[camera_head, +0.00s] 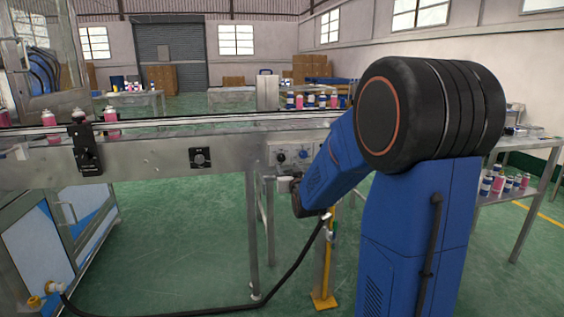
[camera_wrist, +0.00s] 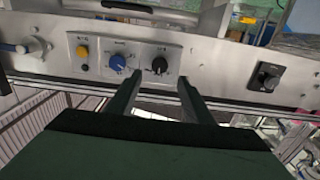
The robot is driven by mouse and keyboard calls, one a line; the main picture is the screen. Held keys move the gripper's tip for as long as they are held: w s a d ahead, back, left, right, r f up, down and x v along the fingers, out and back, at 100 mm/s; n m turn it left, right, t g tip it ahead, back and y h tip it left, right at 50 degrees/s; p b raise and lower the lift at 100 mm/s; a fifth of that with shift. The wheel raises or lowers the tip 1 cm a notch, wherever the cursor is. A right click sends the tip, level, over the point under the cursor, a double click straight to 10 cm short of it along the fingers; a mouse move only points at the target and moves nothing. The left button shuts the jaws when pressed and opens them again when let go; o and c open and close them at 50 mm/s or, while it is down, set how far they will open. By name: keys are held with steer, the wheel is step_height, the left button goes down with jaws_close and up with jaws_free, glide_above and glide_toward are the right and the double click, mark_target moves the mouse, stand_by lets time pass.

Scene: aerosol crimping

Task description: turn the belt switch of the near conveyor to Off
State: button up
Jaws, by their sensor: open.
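In the wrist view my gripper (camera_wrist: 160,77) is open, its two dark fingers pointing at a metal panel. The fingertips lie either side of and just below a black rotary knob (camera_wrist: 159,65); I cannot tell whether they touch anything. A blue knob (camera_wrist: 117,63) and a yellow button (camera_wrist: 84,51) are to its left. A separate black rotary switch (camera_wrist: 267,77) is on the right. In the head view a black switch box (camera_head: 200,157) is on the near conveyor (camera_head: 150,150). The knob labels are too small to read, so I cannot tell which is the belt switch.
In the head view, pink cans (camera_head: 111,119) stand on the conveyor. A table (camera_head: 530,140) with cans is at the right. A black hose (camera_head: 180,308) runs low to a yellow-footed post (camera_head: 324,297).

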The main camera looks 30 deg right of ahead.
mark_target(282, 159)
steer(key=x, duration=0.9)
steer(key=shift+f, duration=0.1)
steer(key=c, duration=1.1)
